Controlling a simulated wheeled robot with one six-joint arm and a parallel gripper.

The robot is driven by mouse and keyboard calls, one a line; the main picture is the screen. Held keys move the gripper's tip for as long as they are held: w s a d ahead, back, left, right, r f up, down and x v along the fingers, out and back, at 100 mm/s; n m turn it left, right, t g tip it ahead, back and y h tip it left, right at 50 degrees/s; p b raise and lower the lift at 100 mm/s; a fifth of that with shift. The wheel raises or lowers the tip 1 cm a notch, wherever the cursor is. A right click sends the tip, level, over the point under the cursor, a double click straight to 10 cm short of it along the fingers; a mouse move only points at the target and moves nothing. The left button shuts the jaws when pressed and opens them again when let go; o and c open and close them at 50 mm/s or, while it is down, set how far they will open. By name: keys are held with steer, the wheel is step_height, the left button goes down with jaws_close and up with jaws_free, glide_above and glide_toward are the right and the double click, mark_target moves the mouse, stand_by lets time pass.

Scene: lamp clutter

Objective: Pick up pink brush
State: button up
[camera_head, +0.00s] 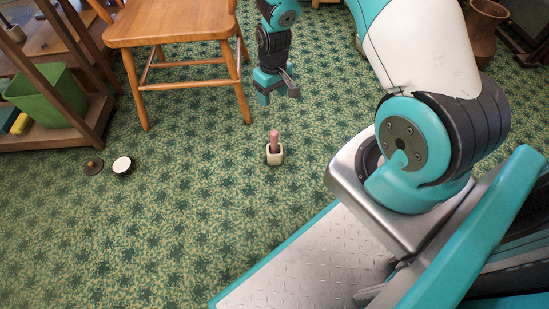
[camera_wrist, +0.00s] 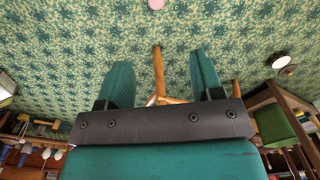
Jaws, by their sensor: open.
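The pink brush (camera_head: 274,138) stands upright on the green carpet, its lower end at a small cream block-like piece (camera_head: 274,157); I cannot tell whether that is its head or a holder. In the wrist view a pink round end (camera_wrist: 156,4) shows at the top edge, cut off by the frame. My gripper (camera_head: 279,93) hangs above and behind the brush in the head view, apart from it. Its two teal fingers (camera_wrist: 158,62) are spread with nothing between them.
A wooden chair (camera_head: 170,22) stands left of my gripper. A wooden shelf (camera_head: 62,135) with a green bin (camera_head: 45,95) is at the far left. A white round object (camera_head: 122,165) and a brown lid-like object (camera_head: 93,166) lie on the carpet. Carpet around the brush is clear.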

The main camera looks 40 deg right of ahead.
mark_target(275, 138)
steer(key=f+b, duration=0.2)
steer(key=f, duration=0.3)
steer(key=f+b, duration=0.3)
steer(key=f, duration=0.2)
steer(key=d+f+b, duration=0.1)
steer(key=f+b, duration=0.2)
steer(key=f, duration=0.2)
steer(key=shift+s+f, duration=0.15)
steer(key=shift+f, duration=0.15)
steer(key=f+b, duration=0.4)
steer(key=f, duration=0.1)
steer(key=shift+s+a+f+b, duration=0.1)
steer(key=shift+a+f+b, duration=0.05)
steer(key=shift+a+b, duration=0.25)
steer(key=c, duration=1.1)
steer(key=shift+r, duration=0.2)
step_height(275, 138, up, 20)
steer(key=p, duration=1.1)
steer(key=shift+p, duration=0.4)
steer(key=shift+f, duration=0.1)
